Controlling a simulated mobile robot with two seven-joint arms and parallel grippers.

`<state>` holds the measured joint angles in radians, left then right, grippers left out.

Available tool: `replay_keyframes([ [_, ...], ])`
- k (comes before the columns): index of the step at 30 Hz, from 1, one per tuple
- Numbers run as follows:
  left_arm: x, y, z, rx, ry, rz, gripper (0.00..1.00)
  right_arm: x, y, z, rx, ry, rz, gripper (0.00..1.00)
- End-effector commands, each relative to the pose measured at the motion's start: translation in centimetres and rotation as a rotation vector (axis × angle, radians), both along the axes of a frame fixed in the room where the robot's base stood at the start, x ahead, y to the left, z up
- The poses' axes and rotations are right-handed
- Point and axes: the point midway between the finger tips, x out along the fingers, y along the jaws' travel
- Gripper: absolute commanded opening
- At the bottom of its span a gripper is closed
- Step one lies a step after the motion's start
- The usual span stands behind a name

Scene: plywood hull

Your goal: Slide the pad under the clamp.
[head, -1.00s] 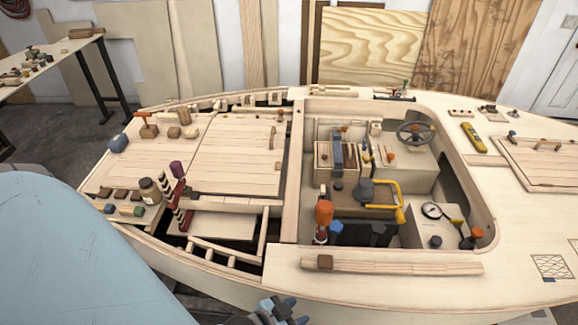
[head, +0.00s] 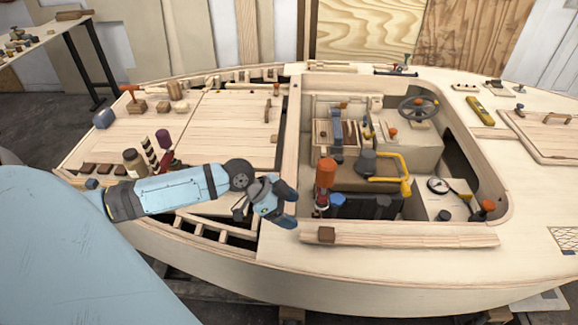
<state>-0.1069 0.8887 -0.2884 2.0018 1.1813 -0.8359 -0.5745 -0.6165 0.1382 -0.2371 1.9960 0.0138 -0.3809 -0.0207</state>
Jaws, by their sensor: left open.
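A small dark brown block (head: 326,235), which looks like the pad, sits at the left end of a long pale wooden strip on the near deck edge. A clamp with an orange handle (head: 325,173) and a red lower part stands just behind it at the cockpit's near-left corner. The clamp's lower end is partly hidden, so I cannot tell the gap beneath it. My left gripper (head: 292,207) is open and empty, left of the block and clamp and apart from both. Its arm reaches in from the left across the hull. My right gripper is not in view.
A red bar clamp with a purple handle (head: 163,140) stands behind my left arm, beside a jar (head: 134,162). The long strip (head: 410,235) runs along the cockpit's near edge. A yellow tube handle (head: 404,172) rises inside the cockpit.

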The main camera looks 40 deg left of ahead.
Motion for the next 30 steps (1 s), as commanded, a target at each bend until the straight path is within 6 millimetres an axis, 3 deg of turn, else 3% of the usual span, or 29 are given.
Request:
replay_keyframes([
  [14,0.3,-0.3,-0.3,-0.003,0.005,-0.004,0.78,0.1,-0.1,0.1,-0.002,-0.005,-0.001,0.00],
  [30,4.4,-5.8,-7.1,-0.004,0.006,-0.003,0.78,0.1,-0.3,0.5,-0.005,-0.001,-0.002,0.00],
])
